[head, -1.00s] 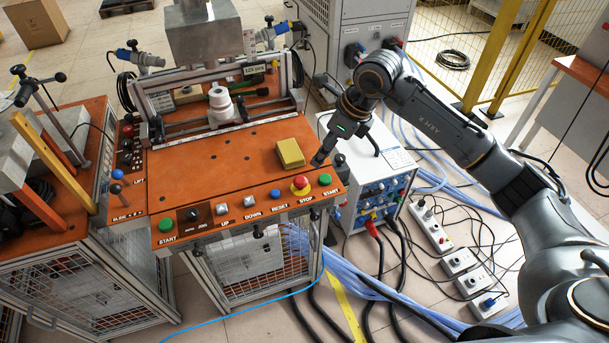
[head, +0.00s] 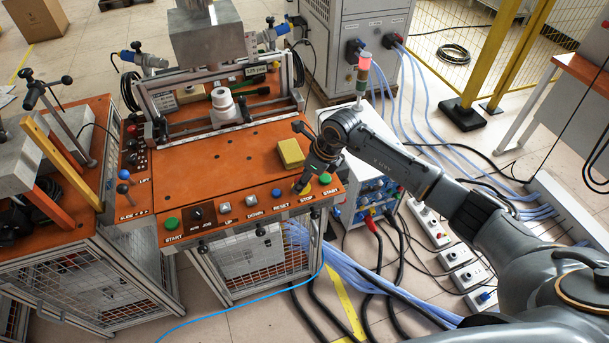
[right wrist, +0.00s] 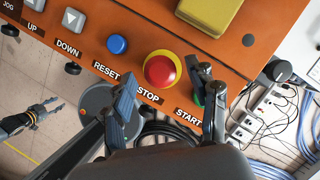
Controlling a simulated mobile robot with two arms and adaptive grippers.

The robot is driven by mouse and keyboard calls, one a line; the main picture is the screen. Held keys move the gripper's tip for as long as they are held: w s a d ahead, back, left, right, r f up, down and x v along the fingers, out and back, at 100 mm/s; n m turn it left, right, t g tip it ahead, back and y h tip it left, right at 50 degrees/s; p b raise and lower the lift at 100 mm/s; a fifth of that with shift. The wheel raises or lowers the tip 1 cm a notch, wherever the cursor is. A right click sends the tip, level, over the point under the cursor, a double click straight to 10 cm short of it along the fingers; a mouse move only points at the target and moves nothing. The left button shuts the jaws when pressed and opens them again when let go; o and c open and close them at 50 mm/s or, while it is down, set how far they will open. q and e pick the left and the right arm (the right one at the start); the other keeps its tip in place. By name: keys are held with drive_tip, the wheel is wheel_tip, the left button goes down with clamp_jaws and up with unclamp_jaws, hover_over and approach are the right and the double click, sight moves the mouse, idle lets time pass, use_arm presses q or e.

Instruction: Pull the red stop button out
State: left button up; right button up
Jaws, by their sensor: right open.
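The red stop button (right wrist: 160,69) has a yellow collar and sits on the front edge of the orange panel (head: 225,165). In the right wrist view it shows just beyond and between the fingers of my right gripper (right wrist: 166,82). The fingers are spread, one toward each side of the button, and no contact is visible. In the head view my right gripper (head: 306,184) is over the stop button and mostly hides it. My left gripper (right wrist: 52,108) shows small at the left of the right wrist view, away from the panel; its opening is unclear.
A green start button (head: 325,179) is close on the right, partly behind a finger in the wrist view. A blue reset button (head: 276,193) is on the left. A yellow block (head: 291,153) lies on the panel behind. A white unit (head: 375,180) with cables stands at the right.

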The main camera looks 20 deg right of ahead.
clamp_jaws()
drive_tip(key=shift+w+d+r+b, duration=0.1)
drive_tip(key=shift+r+b, duration=0.2)
drive_tip(key=shift+r, duration=0.4)
drive_tip(key=shift+c, duration=0.8)
unclamp_jaws()
drive_tip(key=shift+o, duration=0.8)
drive_tip(key=v, duration=1.2)
